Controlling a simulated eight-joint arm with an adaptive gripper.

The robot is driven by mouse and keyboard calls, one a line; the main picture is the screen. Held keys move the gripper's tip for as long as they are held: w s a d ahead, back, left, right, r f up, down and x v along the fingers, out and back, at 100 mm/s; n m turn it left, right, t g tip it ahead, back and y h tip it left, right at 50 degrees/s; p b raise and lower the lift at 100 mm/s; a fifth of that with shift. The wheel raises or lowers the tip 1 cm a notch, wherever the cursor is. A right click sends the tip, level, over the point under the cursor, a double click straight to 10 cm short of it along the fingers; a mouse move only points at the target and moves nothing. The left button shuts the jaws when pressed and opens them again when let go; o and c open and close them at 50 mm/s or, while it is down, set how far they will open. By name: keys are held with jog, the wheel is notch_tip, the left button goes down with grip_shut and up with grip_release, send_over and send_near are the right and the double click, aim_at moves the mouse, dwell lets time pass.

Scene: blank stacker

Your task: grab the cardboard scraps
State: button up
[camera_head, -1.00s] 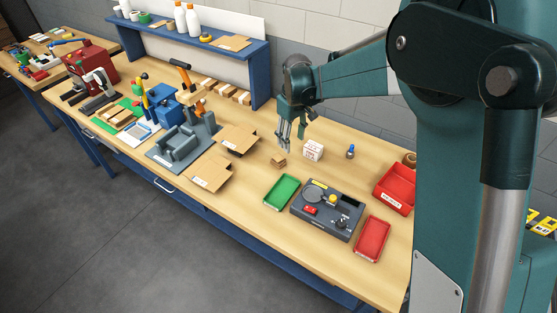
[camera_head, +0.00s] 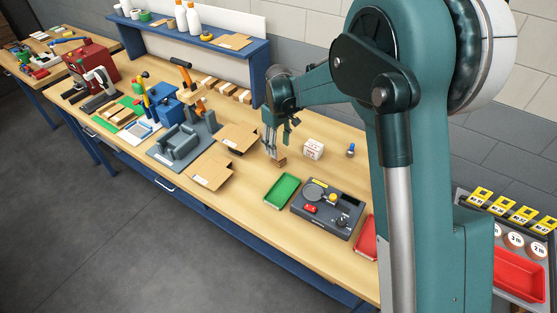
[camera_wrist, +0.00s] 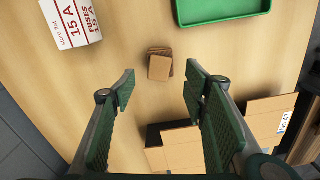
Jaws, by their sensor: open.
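The cardboard scraps (camera_head: 282,162) are a small brown stack on the wooden bench, left of the white fuse box. In the wrist view the stack (camera_wrist: 159,66) lies just beyond the gap between my fingertips, roughly centred. My gripper (camera_head: 272,156) points down close beside the stack and partly covers it in the head view. In the wrist view my gripper (camera_wrist: 160,80) is open, with nothing between its fingers. I cannot tell its exact height above the bench.
A white fuse box (camera_head: 313,149) stands to the right of the scraps. A green tray (camera_head: 282,190) and a dark grey device (camera_head: 328,208) are nearer the front. Open cardboard pieces (camera_head: 238,138) lie to the left. A blue-topped item (camera_head: 350,150) stands farther right.

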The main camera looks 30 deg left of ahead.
aim_at(279, 156)
jog(key=shift+f, duration=0.65)
jog(key=shift+f, duration=0.15)
jog(key=shift+s+d+f, duration=0.1)
jog(key=shift+f, duration=2.35)
jog(key=c, duration=0.8)
